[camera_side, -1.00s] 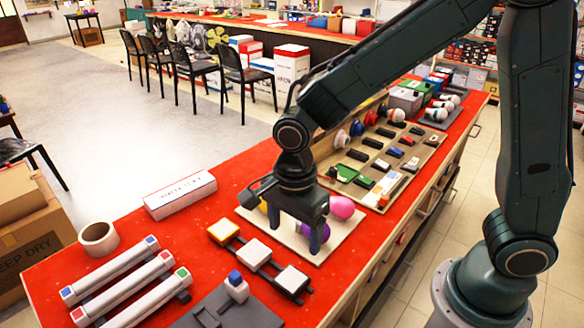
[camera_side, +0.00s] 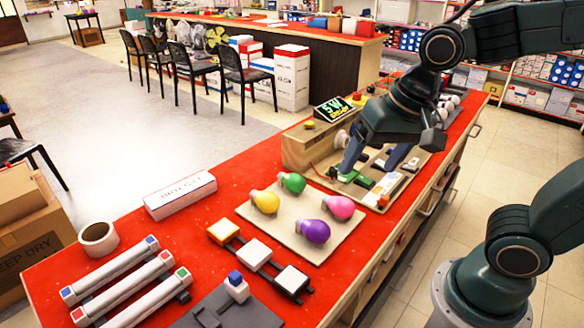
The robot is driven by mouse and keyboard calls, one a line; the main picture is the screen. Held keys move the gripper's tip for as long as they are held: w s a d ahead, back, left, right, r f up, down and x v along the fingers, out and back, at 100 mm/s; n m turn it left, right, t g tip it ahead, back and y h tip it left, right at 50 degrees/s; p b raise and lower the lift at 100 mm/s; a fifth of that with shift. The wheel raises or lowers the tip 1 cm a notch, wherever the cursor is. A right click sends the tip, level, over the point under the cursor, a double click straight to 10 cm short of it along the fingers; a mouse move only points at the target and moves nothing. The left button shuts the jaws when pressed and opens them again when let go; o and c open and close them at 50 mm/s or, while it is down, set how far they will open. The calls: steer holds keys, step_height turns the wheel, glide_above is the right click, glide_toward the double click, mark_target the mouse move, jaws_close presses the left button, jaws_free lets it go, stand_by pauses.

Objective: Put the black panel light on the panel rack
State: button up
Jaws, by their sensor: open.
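The panel rack (camera_side: 238,243) is a dark rail on the red bench top, front centre. A row of square panel lights sits on it: a yellow-edged one (camera_side: 223,231), a white one (camera_side: 254,252) and, at the near right end, a black-edged one (camera_side: 292,279) with a white face, which looks like the black panel light. My gripper (camera_side: 374,161) is over the wooden tester board at the right, well behind the rack. Its fingers are apart, and I see nothing held between them. Part of the board behind it is hidden.
A board (camera_side: 340,240) with yellow, green, pink and purple bulbs lies between rack and tester (camera_side: 300,150). Tube lights (camera_side: 110,270) lie at left, near a tape roll (camera_side: 98,238) and white box (camera_side: 180,195). A grey base with a blue-topped switch (camera_side: 236,287) stands in front.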

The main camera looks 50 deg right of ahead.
steer(key=s+d+r+n+t, duration=0.1)
steer(key=s+d+r+n, duration=0.1)
steer(key=s+n, duration=0.4)
steer(key=shift+d+r+t+h, duration=0.15)
steer(key=shift+d+t+h, duration=0.2)
steer(key=shift+d, duration=0.35)
stand_by(0.7)
